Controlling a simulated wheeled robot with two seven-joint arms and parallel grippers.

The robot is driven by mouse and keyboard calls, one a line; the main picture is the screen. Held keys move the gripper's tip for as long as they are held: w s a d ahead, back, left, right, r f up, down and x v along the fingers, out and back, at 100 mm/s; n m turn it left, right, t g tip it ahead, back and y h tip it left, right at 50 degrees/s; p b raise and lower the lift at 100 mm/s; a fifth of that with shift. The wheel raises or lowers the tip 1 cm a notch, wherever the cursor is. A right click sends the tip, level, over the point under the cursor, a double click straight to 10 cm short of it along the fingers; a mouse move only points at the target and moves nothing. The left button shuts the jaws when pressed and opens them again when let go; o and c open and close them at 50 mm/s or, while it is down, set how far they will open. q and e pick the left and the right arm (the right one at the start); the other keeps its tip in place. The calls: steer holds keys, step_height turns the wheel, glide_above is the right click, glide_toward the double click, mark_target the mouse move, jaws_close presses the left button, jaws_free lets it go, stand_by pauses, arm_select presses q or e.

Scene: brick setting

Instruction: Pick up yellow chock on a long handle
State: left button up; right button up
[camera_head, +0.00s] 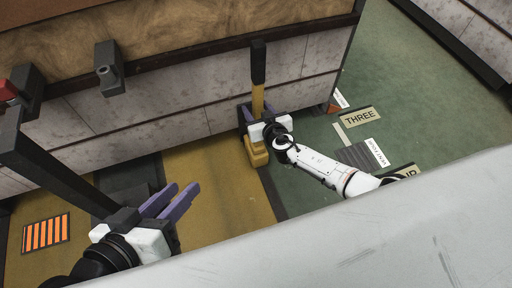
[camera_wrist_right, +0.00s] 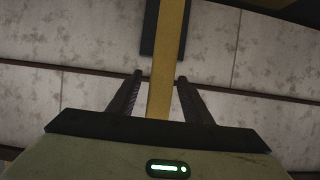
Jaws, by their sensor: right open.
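The yellow chock (camera_head: 257,152) stands on the floor by the pale wall, with its long yellow handle (camera_head: 258,98) upright and a black grip on top. My right gripper (camera_head: 248,113) is at the lower part of the handle, just above the chock. In the right wrist view the yellow handle (camera_wrist_right: 167,60) runs between the two dark fingers of the open right gripper (camera_wrist_right: 158,78), with gaps at both sides. My left gripper (camera_head: 182,198) is open and empty at the lower left, well away from the chock.
The pale panelled wall (camera_head: 190,104) stands close behind the handle. A dark bracket (camera_head: 108,72) juts from it. A pale grey surface (camera_head: 350,225) fills the lower right. Green floor with a THREE sign (camera_head: 360,117) lies open at right.

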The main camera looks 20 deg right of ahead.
jaws_close()
stand_by(1.2)
steer(key=shift+w+r, duration=0.15)
steer(key=shift+r, duration=0.15)
